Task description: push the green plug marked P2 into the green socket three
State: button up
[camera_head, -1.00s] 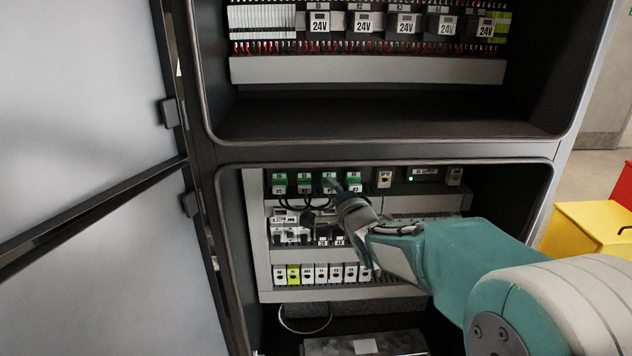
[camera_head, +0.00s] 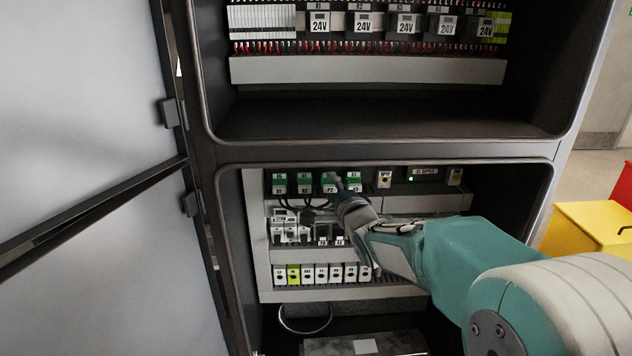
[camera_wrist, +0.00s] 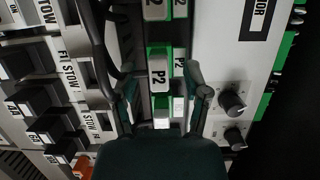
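The green plug marked P2 (camera_wrist: 157,72) is in the middle of the wrist view, its white label face toward me. In the head view it shows in the third green socket (camera_head: 329,176) from the left. How deep it sits is unclear. My gripper (camera_wrist: 162,85) has its two fingers spread on either side of the plug, with gaps visible between them and its sides. In the head view my gripper (camera_head: 339,184) is just right of the plug, in front of the row. A second P2 label (camera_wrist: 180,65) lies beside the plug in the wrist view.
The fourth green socket (camera_head: 354,178) is close to my fingers. Dark cables (camera_wrist: 97,40) run near the left finger. Two black knobs (camera_wrist: 232,103) stand right of the right finger. A row of white modules (camera_head: 321,273) is below. The cabinet frame (camera_head: 375,162) surrounds the bay.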

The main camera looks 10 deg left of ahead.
jog(key=s+d+f+n+g+h, duration=0.25)
jog(key=s+d+n+h, duration=0.4)
jog(key=s+d, duration=1.3)
jog(key=s+d+f+n+g+h, duration=0.1)
jog(key=s+d+n+g, duration=0.1)
jog(key=s, duration=0.6)
jog(key=s+d+f+n+g+h, duration=0.1)
jog(key=s+d+f+n+g, duration=0.1)
jog(key=s+g, duration=0.3)
jog(key=s+n, duration=0.1)
jog(key=s, duration=0.2)
jog(key=shift+s+d+f+h, duration=0.2)
jog(key=shift+s+d+h, duration=0.15)
jog(key=shift+s+d, duration=0.05)
